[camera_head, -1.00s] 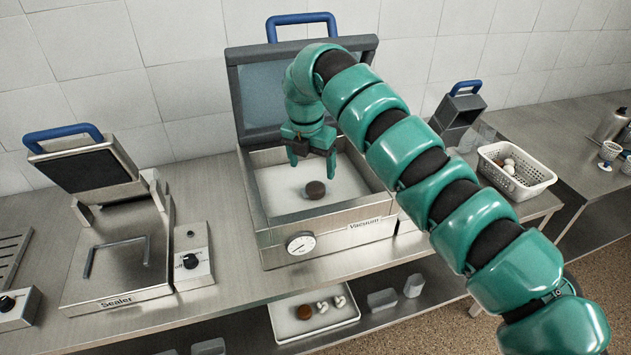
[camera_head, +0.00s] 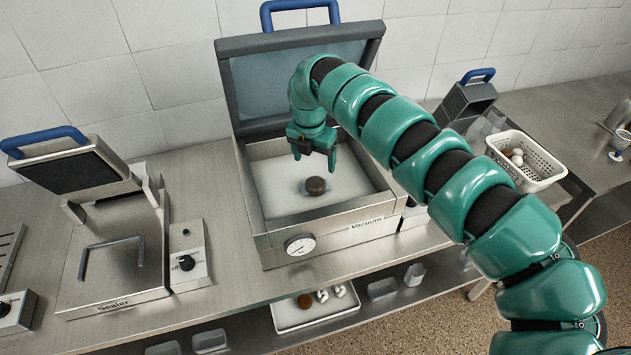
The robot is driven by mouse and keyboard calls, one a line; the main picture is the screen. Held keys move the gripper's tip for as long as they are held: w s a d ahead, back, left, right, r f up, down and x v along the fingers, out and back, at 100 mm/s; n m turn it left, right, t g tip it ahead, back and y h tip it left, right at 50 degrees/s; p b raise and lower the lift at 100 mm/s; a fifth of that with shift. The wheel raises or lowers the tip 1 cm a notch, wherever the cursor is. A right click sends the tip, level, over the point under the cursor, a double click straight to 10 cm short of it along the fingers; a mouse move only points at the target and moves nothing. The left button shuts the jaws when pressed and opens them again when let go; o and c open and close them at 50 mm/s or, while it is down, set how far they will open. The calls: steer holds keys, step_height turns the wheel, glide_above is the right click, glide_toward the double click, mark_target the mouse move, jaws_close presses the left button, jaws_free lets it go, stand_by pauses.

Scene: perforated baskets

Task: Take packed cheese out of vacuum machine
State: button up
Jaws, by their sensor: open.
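The vacuum machine (camera_head: 270,236) stands on the steel counter with its lid (camera_head: 300,84) raised; its front is labelled "Vacuum" and carries a round dial. A small dark brown round thing (camera_head: 316,186), which looks like the packed cheese, lies on the pale floor of the chamber; any wrapping is too small to make out. My gripper (camera_head: 314,165) is open and empty, pointing down inside the chamber area. Its fingertips are above and slightly behind the brown thing, with one finger to each side in the picture. I cannot tell exactly how high they are.
A sealer (camera_head: 118,290) with its lid up stands at left. A white perforated basket (camera_head: 545,175) with several small round things is at right, near a grey blue-handled device (camera_head: 465,103). A tray (camera_head: 318,321) sits on the lower shelf.

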steer(key=p, duration=0.2)
glide_above(315, 182)
steer(key=s, duration=0.1)
step_height(315, 182, down, 4)
steer(key=shift+f, duration=0.25)
steer(key=shift+w+a+f+p, duration=0.15)
steer(key=shift+f+p, duration=0.45)
steer(key=shift+f, duration=0.55)
steer(key=shift+w+d+f+p, duration=0.15)
steer(key=shift+f+p, duration=0.45)
steer(key=shift+f, duration=0.55)
steer(key=shift+w+f, duration=0.1)
steer(key=shift+f, duration=0.5)
steer(key=c, duration=1.2)
steer(key=shift+r, duration=0.2)
